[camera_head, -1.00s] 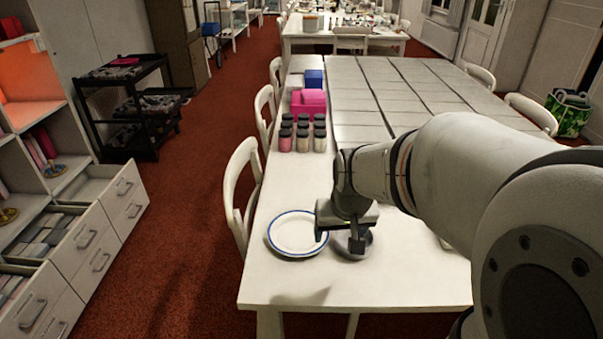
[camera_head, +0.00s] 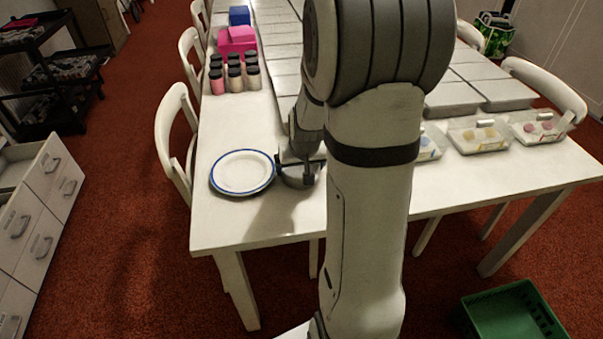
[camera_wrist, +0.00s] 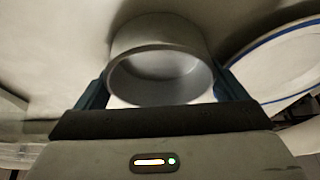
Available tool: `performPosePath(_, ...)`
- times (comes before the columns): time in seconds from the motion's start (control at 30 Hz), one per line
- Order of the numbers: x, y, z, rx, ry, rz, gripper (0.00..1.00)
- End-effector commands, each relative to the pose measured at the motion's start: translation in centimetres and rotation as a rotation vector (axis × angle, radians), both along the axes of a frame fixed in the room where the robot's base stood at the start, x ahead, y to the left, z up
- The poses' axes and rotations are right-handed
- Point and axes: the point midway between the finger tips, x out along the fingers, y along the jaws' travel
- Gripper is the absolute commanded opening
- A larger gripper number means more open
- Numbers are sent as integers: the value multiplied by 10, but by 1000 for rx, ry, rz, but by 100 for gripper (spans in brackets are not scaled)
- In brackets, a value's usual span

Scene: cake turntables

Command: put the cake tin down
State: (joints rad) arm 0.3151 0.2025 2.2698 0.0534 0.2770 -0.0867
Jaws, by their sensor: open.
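The cake tin (camera_head: 300,180) is a plain grey round tin. It appears to stand on the white table (camera_head: 240,225), just right of a white plate with a blue rim (camera_head: 242,172). In the wrist view the tin (camera_wrist: 160,50) shows its open round mouth and grey inside. My gripper (camera_wrist: 163,90) is open, with one finger on each side of the tin's near rim. I cannot tell whether either finger touches it. In the head view my gripper (camera_head: 299,163) is over the tin and partly hides it.
Several dark-lidded jars (camera_head: 235,75) and a pink box (camera_head: 237,41) stand farther back. Clear containers (camera_head: 478,136) are at the right. The plate's rim (camera_wrist: 270,45) is close beside the tin. A white chair (camera_head: 178,135) is at the left edge. Bare table lies in front.

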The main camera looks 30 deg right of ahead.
Motion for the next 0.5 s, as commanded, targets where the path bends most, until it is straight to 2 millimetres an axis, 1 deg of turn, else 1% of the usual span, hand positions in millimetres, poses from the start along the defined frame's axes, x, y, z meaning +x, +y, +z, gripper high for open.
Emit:
performPosePath(0.23, 1, 0, -2, 0, 0, 0, 92)
performPosePath(0.27, 1, -1, -2, 0, 0, 0, 90)
performPosePath(0.5, 1, -1, -2, 0, 0, -1, 71)
